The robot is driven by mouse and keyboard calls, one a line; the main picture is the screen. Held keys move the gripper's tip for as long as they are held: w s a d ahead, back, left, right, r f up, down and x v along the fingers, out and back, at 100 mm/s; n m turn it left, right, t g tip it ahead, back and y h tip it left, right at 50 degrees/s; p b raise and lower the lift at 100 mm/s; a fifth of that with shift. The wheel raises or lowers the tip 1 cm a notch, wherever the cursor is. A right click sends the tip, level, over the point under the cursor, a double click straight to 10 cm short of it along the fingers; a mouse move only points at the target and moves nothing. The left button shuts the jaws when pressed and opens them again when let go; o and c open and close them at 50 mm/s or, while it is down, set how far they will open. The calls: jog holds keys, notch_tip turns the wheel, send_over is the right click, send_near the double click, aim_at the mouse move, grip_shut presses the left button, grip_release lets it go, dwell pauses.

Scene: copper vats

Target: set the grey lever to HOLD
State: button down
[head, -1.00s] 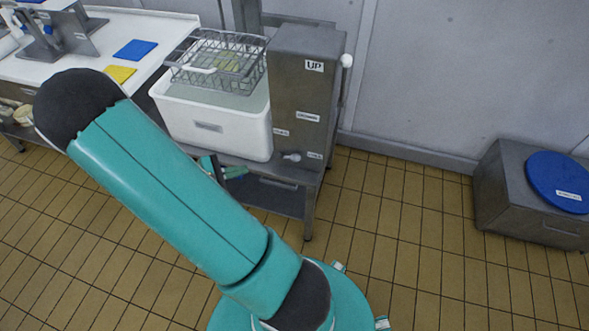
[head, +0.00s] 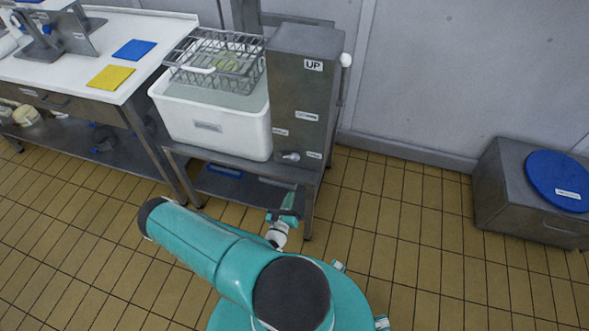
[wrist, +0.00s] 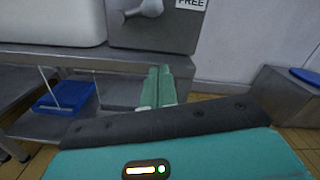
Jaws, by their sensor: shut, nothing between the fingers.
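The grey lever (head: 290,156) is a short handle with a rounded knob, low on the front of the grey metal cabinet (head: 297,85). In the wrist view the lever (wrist: 143,9) points right, toward a label reading FREE (wrist: 190,3). Another small label (head: 280,131) sits up and left of the lever in the head view, too small to read. My gripper (head: 292,196) is below the lever, in front of the stand's lower part. Its green fingers (wrist: 159,72) are together and empty in the wrist view, apart from the lever.
A white vat (head: 215,128) with a wire basket (head: 215,62) above it stands left of the cabinet. A white-knobbed lever (head: 346,60) is on the cabinet's right side. A blue tray (wrist: 62,97) lies on the lower shelf. A grey box with a blue lid (head: 560,181) stands right.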

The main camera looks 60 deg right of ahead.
aim_at(291, 157)
jog(key=shift+s+f, duration=0.1)
jog(key=shift+f, duration=0.1)
jog(key=shift+d, duration=0.15)
jog(key=d, duration=0.3)
jog(key=w+d, duration=0.1)
jog(key=d, duration=0.5)
jog(key=shift+w+d+r, duration=0.3)
jog(key=shift+w+d, duration=0.05)
jog(key=r, duration=0.1)
jog(key=w+r, duration=0.1)
jog(key=r, duration=0.1)
jog(key=shift+w+d+r, duration=0.2)
jog(key=shift+d, duration=0.05)
jog(key=shift+r, duration=0.15)
jog(key=shift+a, duration=0.1)
jog(key=shift+r+n, duration=0.1)
jog(key=shift+n, duration=0.2)
